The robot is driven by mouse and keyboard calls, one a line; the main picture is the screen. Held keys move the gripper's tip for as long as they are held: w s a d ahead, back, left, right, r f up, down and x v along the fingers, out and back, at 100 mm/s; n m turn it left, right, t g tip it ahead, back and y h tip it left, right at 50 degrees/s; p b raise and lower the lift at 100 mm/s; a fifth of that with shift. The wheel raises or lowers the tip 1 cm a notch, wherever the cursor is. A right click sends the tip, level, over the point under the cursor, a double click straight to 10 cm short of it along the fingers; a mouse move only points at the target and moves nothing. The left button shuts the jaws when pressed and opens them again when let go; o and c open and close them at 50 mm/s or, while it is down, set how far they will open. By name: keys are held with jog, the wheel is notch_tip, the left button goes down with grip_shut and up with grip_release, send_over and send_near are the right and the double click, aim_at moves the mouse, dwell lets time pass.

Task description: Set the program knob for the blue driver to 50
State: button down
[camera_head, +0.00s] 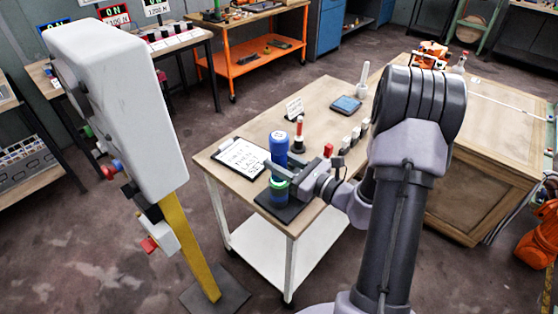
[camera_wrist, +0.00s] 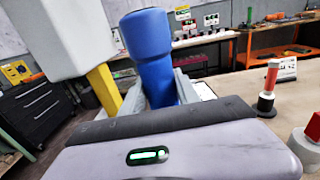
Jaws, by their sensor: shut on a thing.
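The blue driver (camera_head: 280,145) stands near the front left corner of the wooden-topped cart, over a dark base plate (camera_head: 283,206) with a green band at its lower part. My gripper (camera_head: 281,172) reaches in from the right and is shut on the blue driver, which looks upright. In the wrist view the driver (camera_wrist: 150,50) rises between my two grey fingers (camera_wrist: 160,92); its lower part is hidden behind my gripper's body. I cannot tell which part is the program knob, and no dial reading is legible.
A clipboard (camera_head: 239,158) with writing lies left of the driver. A red-and-white post (camera_head: 299,134) and a red-topped piece (camera_head: 328,150) stand close by, with several small blocks (camera_head: 355,134) beyond. A white box (camera_head: 118,110) on a yellow post (camera_head: 190,250) stands left of the cart.

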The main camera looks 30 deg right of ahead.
jog(key=shift+f, duration=0.15)
jog(key=c, duration=0.8)
grip_release()
